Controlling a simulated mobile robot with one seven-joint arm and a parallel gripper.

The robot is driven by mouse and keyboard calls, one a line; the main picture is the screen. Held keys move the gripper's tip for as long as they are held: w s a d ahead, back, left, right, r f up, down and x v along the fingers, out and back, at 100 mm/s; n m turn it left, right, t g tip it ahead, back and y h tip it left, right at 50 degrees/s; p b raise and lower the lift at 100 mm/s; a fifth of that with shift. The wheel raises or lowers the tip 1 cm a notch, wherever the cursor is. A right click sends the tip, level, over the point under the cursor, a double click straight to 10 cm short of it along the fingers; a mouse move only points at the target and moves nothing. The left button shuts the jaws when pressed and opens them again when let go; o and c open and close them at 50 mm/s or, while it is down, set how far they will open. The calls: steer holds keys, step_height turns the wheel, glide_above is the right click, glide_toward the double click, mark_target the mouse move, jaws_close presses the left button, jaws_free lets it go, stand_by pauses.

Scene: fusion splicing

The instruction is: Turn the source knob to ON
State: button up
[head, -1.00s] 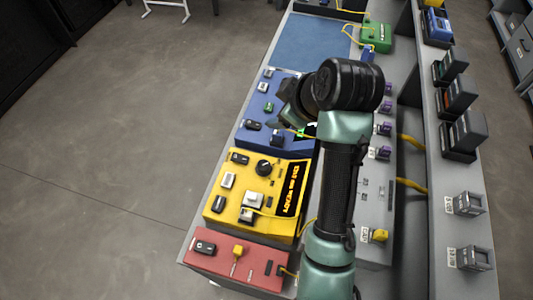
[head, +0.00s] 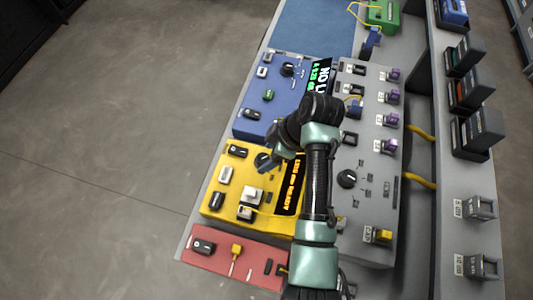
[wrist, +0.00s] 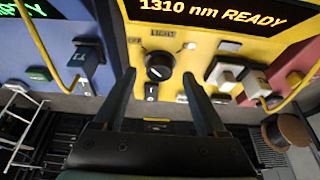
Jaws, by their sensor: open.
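A round black knob (wrist: 159,68) with a white mark sits on the yellow unit (head: 243,170). The unit's display (wrist: 215,12) reads "1310 nm READY" in the wrist view. In the head view the knob (head: 262,159) is partly hidden by my gripper (head: 265,168). In the wrist view my gripper (wrist: 157,78) is open and empty, one finger on each side of the knob. I see no clear contact. A small black-and-white rocker (wrist: 151,91) lies just below the knob between the fingers.
A blue unit (head: 250,125) with its own knob (head: 287,70) stands beyond the yellow one. A red unit (head: 220,262) stands nearer. A grey panel (head: 375,215) with another knob (head: 347,179) lies to the right. Yellow cables run close by. The floor at left is clear.

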steer(key=shift+w+a+f, duration=0.1)
steer(key=shift+a+f, duration=0.15)
steer(key=shift+f, duration=0.45)
jaws_close()
